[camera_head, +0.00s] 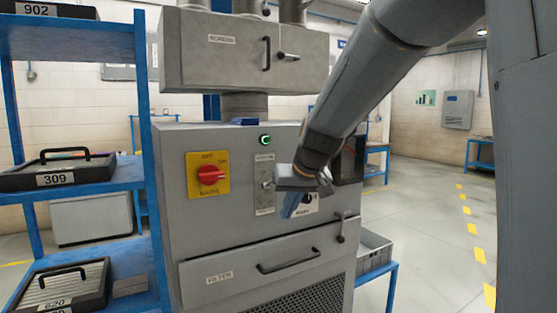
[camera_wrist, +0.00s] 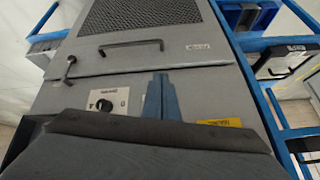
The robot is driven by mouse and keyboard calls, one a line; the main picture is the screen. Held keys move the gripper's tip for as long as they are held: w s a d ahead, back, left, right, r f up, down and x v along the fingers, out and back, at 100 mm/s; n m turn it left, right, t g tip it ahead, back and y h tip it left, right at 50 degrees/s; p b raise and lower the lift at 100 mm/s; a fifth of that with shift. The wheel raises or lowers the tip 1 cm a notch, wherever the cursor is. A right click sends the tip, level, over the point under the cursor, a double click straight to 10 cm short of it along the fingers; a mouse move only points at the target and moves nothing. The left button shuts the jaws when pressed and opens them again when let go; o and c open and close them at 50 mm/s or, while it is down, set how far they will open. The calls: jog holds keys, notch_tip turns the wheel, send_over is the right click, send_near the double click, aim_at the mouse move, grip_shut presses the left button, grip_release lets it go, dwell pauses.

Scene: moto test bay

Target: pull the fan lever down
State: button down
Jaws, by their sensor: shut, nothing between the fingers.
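The grey machine cabinet (camera_head: 225,240) stands ahead of me. A narrow pale plate (camera_head: 264,204) with a small label is on its front, and a short lever with a knob (camera_head: 267,184) sits about halfway up it; this looks like the fan lever. The label is too small to read. My gripper (camera_head: 289,207) is shut and empty, its blue fingers pointing down just right of the plate and below the knob. The blue fingers also show in the wrist view (camera_wrist: 161,92), where I cannot make out the lever. I cannot tell whether gripper and lever touch.
A red rotary switch (camera_head: 209,175) on a yellow plate is left of the lever. A green-lit indicator (camera_head: 265,140) is above it. A dial (camera_wrist: 104,105) is partly behind my gripper in the head view. The filter drawer (camera_head: 225,278) is below. A blue shelf (camera_head: 145,130) stands left.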

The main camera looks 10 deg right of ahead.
jog(key=w+d+r+t, duration=0.1)
jog(key=w+r, duration=0.3)
jog(key=r, duration=0.4)
jog(key=w+d+r+t+p, duration=0.1)
jog(key=w+r+t, duration=0.1)
jog(key=w+r, duration=0.3)
notch_tip(320, 180, up, 4)
jog(key=shift+r+p, duration=0.2)
jog(key=shift+p, duration=0.1)
jog(key=p+x, duration=0.1)
jog(key=x, duration=0.2)
jog(key=s+f+p+x, duration=0.1)
jog(key=x, duration=0.2)
jog(key=p+x, duration=0.1)
jog(key=x, duration=0.2)
jog(key=shift+s+a+f, duration=0.1)
jog(key=shift+s+f, duration=0.05)
jog(key=shift+f, duration=0.1)
jog(key=shift+s+f, duration=0.5)
jog(key=shift+s, duration=0.1)
jog(key=shift+f+t+b, duration=0.2)
jog(key=shift+t+b, duration=0.1)
jog(key=shift+b, duration=0.5)
